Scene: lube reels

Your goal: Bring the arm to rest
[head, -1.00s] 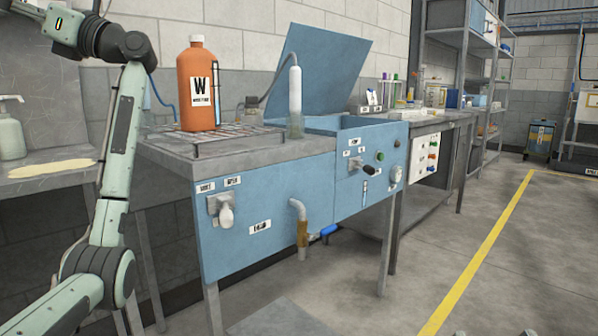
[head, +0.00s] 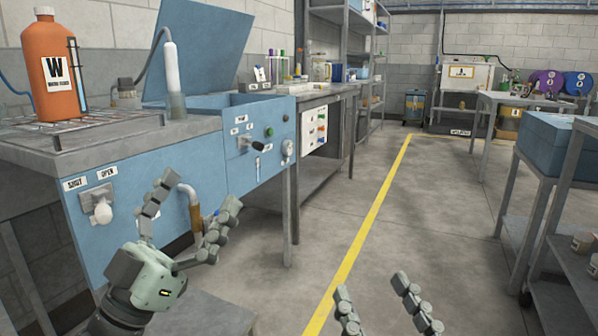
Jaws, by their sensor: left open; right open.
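My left gripper (head: 190,222) is in the lower left of the head view, its jointed fingers spread open and empty. The rest of the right arm is out of view.
An orange bottle marked W (head: 50,70) stands on the rack on the cabinet top. The blue lid (head: 200,50) is raised. The floor around the yellow line (head: 372,220) is clear.

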